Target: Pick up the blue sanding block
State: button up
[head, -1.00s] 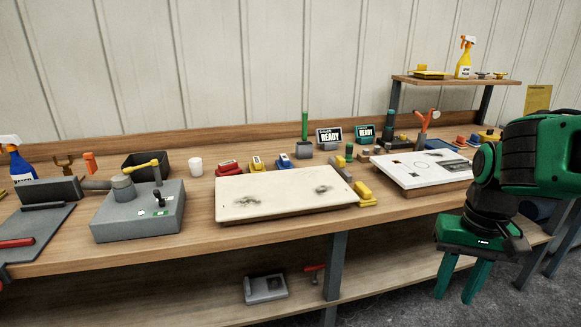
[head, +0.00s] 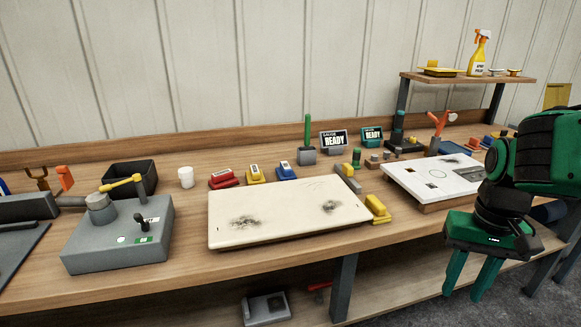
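The blue sanding block (head: 286,172) has a white label on top. It sits on the bench behind the cream panel, at the right end of a row with a red block (head: 223,179) and a yellow block (head: 255,174). My gripper (head: 470,277) hangs at the right, in front of the bench edge and far from the blue block. Its two green fingers point down, stand apart and hold nothing.
The cream panel (head: 290,217) with dark smudges lies in front of the blocks. A grey machine (head: 118,238) stands left, a white panel (head: 436,174) right. A holder with a green stick (head: 307,152) and a READY sign (head: 334,140) stand behind.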

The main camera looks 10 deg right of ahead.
aim_at(285, 172)
jog(key=i, duration=1.1)
jog(key=u, duration=0.1)
